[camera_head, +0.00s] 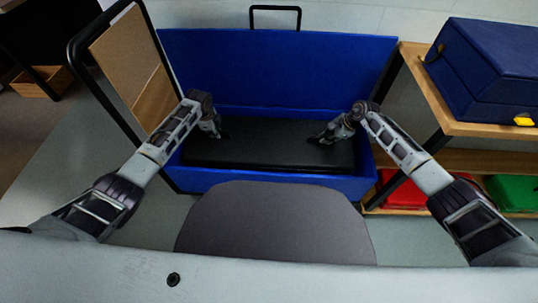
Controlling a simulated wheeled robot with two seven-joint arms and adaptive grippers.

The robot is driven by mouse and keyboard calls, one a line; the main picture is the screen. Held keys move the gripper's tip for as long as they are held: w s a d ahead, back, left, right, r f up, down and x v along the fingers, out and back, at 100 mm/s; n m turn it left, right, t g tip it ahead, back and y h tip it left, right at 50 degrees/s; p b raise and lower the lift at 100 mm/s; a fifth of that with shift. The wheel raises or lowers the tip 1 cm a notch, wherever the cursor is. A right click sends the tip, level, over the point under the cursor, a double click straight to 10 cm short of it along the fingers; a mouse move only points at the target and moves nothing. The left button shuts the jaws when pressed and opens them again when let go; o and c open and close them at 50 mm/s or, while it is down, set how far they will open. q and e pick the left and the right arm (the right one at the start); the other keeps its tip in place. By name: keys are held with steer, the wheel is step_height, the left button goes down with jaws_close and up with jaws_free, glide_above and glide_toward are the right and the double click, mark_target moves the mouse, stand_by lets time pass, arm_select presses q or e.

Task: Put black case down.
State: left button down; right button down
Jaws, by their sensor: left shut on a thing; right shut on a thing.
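The black case (270,150) is a long, flat, dark box lying level inside or just over a blue open-topped container (280,70). I cannot tell whether its underside touches the container's floor. My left gripper (222,135) is shut on the black case near its left end. My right gripper (317,139) is shut on it near its right end. The fingertips are small and dark against the case, and the grip points are hard to make out.
A wooden shelf unit (470,128) stands on the right with a dark blue case (495,70) on top and red (400,190) and green (512,192) boxes below. A black-framed board (125,60) stands close on the left. Grey floor (60,160) lies open further left.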

arm_select(q)
steer(key=shift+w+f+b, duration=0.2)
steer(key=shift+f+b, duration=0.2)
steer(key=shift+b, duration=0.25)
arm_select(e)
steer(key=shift+w+f, duration=0.1)
steer(key=shift+f, duration=0.4)
arm_select(q)
steer(key=c, duration=1.9)
jaws_free()
steer(key=shift+s+f, duration=0.15)
steer(key=shift+f, duration=0.1)
arm_select(e)
steer(key=c, duration=1.9)
jaws_free()
steer(key=shift+f, duration=0.25)
arm_select(q)
steer(key=o, duration=0.4)
steer(key=shift+r, duration=0.15)
arm_select(e)
steer(key=o, duration=0.4)
steer(key=shift+s+r, duration=0.15)
steer(key=shift+s, duration=0.05)
arm_select(q)
steer(key=shift+s, duration=0.1)
arm_select(e)
steer(key=shift+o, duration=0.2)
arm_select(q)
steer(key=shift+r, duration=0.1)
